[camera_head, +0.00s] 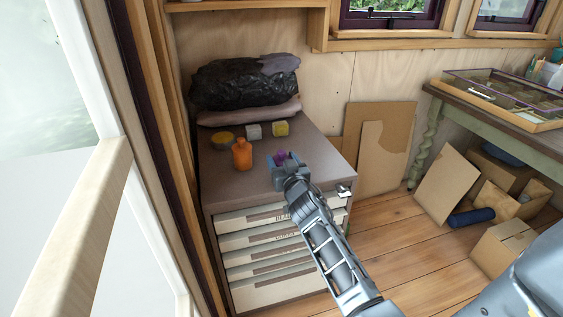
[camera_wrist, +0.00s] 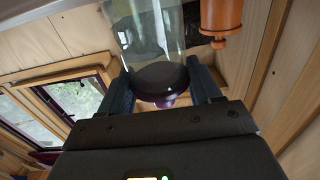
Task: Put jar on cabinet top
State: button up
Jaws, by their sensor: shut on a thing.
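The jar is clear glass with a dark purple end; in the wrist view it (camera_wrist: 152,35) stands between my two fingers. In the head view only a small purple part of the jar (camera_head: 281,156) shows at my gripper (camera_head: 284,163). My gripper is shut on the jar, with a finger on each side in the wrist view (camera_wrist: 162,88). The brown cabinet top (camera_head: 228,184) lies below my gripper, which is over its front right part. Whether the jar touches the top cannot be told.
An orange bottle (camera_head: 242,154) stands left of my gripper, and also shows in the wrist view (camera_wrist: 221,18). A yellow-orange item (camera_head: 222,138), a grey block (camera_head: 254,131) and a yellow block (camera_head: 281,128) sit behind. A black bag (camera_head: 240,85) fills the back. The front left is clear.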

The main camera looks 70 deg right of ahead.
jog(key=o, duration=1.1)
jog(key=shift+r, duration=0.1)
jog(key=s+a+n+t+y+b, duration=0.1)
jog(key=s+a+n+y, duration=0.1)
jog(key=s+a, duration=0.5)
jog(key=s+a+n+t+y+b, duration=0.1)
jog(key=s+a+n+y, duration=0.2)
jog(key=a, duration=1.6)
jog(key=s+a+n+t+y+b, duration=0.1)
jog(key=s+a+y, duration=0.4)
jog(key=s+a, duration=0.6)
jog(key=shift+s+a+f+n+t+y, duration=0.1)
jog(key=shift+a+f+n+t+y, duration=0.1)
jog(key=shift+a+n, duration=0.35)
jog(key=shift+s+a+f+n+t+y, duration=0.1)
jog(key=shift+a+n+t+y, duration=0.1)
jog(key=shift+a+n, duration=0.3)
jog(key=s+a+r+n+y, duration=0.2)
jog(key=s+a+r+y, duration=0.1)
jog(key=s, duration=0.4)
jog(key=shift+a+r+g, duration=0.3)
jog(key=shift+a+r, duration=0.3)
jog(key=shift+r, duration=0.3)
